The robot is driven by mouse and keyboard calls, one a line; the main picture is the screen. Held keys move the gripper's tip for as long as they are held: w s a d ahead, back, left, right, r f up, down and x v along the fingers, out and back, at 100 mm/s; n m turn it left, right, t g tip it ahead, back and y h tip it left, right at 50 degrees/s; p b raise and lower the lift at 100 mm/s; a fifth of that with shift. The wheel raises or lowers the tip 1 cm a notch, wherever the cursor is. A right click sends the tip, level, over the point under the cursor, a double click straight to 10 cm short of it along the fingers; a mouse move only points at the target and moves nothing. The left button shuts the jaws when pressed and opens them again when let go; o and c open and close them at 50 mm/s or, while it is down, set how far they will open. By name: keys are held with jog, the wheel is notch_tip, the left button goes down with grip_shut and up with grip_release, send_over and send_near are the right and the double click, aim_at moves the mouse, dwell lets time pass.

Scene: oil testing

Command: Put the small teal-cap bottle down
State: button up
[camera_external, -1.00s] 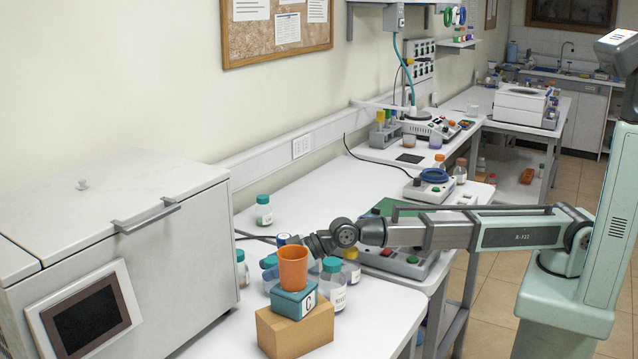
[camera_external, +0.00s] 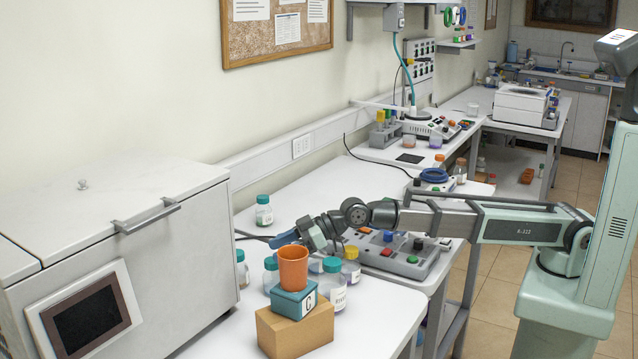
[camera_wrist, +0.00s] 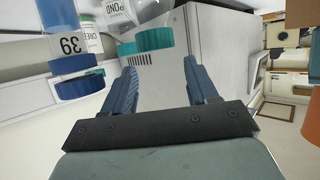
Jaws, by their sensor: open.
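My gripper (camera_external: 284,239) is open and empty, with its blue fingers above the bottle group in the external view. In the wrist view its fingers (camera_wrist: 160,76) are spread apart. A small bottle with a teal cap (camera_wrist: 153,40) shows just beyond the fingertips, apart from them. Several teal-cap bottles stand on the white bench: one (camera_external: 264,211) alone at the back, one (camera_external: 242,269) beside the grey cabinet, one (camera_external: 271,275) left of the orange cup, and a larger one (camera_external: 333,286) to its right. I cannot tell which one the wrist view shows.
The orange cup (camera_external: 293,267) sits on a teal block (camera_external: 295,303) on a wooden block (camera_external: 294,332), close in front of my gripper. A yellow-cap bottle (camera_external: 351,266) and a button panel (camera_external: 399,257) are to the right. The bench (camera_external: 315,202) behind is mostly clear.

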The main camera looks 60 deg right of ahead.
jog(key=shift+r, duration=1.5)
